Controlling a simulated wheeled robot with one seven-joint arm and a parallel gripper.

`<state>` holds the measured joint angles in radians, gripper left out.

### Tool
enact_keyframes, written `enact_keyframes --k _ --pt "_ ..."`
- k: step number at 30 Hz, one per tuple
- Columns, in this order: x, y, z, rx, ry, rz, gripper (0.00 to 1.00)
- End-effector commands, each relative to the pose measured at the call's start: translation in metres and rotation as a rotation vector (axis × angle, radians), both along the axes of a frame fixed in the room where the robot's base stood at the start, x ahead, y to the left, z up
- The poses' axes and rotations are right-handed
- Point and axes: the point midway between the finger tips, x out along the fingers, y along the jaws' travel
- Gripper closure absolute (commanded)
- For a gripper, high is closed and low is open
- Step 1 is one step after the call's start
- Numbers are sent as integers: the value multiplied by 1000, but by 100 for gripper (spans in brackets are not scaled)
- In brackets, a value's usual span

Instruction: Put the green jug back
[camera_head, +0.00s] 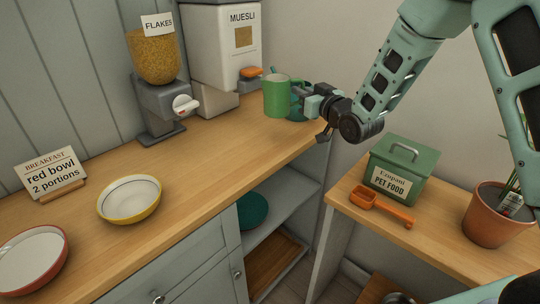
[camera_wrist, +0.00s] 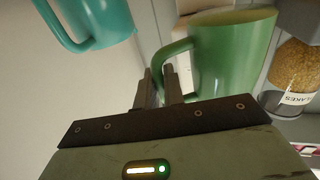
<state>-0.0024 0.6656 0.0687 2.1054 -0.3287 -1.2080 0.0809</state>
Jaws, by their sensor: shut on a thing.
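The green jug (camera_head: 276,97) is upright at the far right end of the wooden counter, in front of the muesli dispenser. I cannot tell whether its base touches the counter. My gripper (camera_head: 303,99) reaches in from the right and is shut on the jug's handle. In the wrist view the green jug (camera_wrist: 235,55) is to the right of my fingers (camera_wrist: 160,86), with its handle between them. A teal jug (camera_wrist: 100,22) is at the upper left there, apart from my fingers. In the head view it is mostly hidden behind the green jug and gripper.
The muesli dispenser (camera_head: 222,50) and flakes dispenser (camera_head: 160,100) stand along the wall. A yellow-rimmed bowl (camera_head: 128,199), a red bowl (camera_head: 33,262) and a sign (camera_head: 52,172) are on the left. A pet food tin (camera_head: 402,165), orange scoop (camera_head: 381,206) and potted plant (camera_head: 492,215) occupy the right table.

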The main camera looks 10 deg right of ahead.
Motion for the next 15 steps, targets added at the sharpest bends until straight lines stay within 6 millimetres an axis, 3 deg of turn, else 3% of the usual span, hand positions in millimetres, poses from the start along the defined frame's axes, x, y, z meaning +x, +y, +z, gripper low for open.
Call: enact_keyframes --k 8,15 --pt "9 19 4 2 -2 70 100" --pt "9 20 -30 3 4 72 100"
